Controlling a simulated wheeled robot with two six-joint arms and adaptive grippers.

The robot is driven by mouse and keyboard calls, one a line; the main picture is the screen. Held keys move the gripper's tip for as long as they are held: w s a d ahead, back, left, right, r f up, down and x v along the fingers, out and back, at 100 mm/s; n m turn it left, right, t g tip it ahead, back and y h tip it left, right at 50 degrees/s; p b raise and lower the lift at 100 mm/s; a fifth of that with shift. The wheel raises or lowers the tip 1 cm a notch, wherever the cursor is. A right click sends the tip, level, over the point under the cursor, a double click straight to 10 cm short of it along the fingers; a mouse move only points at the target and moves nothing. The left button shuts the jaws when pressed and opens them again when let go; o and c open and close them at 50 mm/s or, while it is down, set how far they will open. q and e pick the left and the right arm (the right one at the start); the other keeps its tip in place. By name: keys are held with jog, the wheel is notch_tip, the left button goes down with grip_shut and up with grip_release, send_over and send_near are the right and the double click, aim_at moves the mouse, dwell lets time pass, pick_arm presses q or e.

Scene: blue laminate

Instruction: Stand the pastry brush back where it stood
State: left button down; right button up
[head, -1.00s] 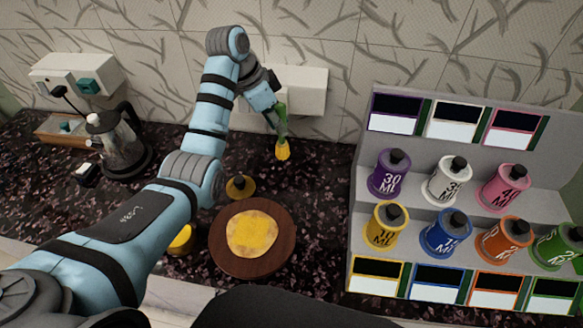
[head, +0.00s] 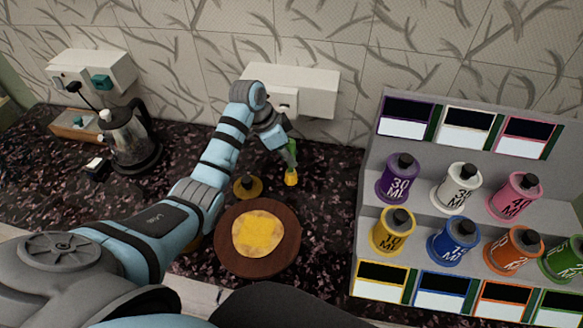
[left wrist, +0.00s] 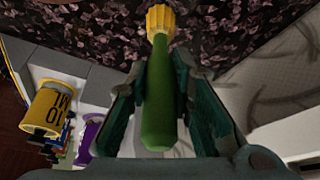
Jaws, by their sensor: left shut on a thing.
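The pastry brush (head: 291,176) has a green handle and a yellow head. My left gripper (head: 286,143) is shut on the green handle, and the brush hangs upright with its yellow head down, close to the dark counter. I cannot tell whether the head touches the counter. In the left wrist view the brush (left wrist: 160,95) lies between the two dark green fingers of my left gripper (left wrist: 163,90). A yellow round stand with a dark middle (head: 247,187) is on the counter to the left of the brush. My right gripper is not in view.
A round wooden board (head: 225,255) with a yellow flat disc (head: 258,233) lies in front of the brush. A grey rack (head: 372,190) with labelled coloured pots stands to the right. A kettle (head: 132,140) stands at the left. A wall socket box (head: 315,90) is behind.

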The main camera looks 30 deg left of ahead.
aim_at(289, 171)
pick_arm(q)
notch_tip(289, 171, down, 6)
jog(key=b, duration=0.5)
jog(key=shift+r, duration=0.3)
jog(key=shift+f+p, duration=0.1)
jog(key=shift+p, duration=0.2)
jog(key=c, duration=1.4)
grip_release()
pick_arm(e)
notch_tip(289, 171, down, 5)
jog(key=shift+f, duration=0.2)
pick_arm(q)
jog(key=p+v, duration=0.2)
jog(key=v, duration=1)
jog(key=shift+r, duration=0.25)
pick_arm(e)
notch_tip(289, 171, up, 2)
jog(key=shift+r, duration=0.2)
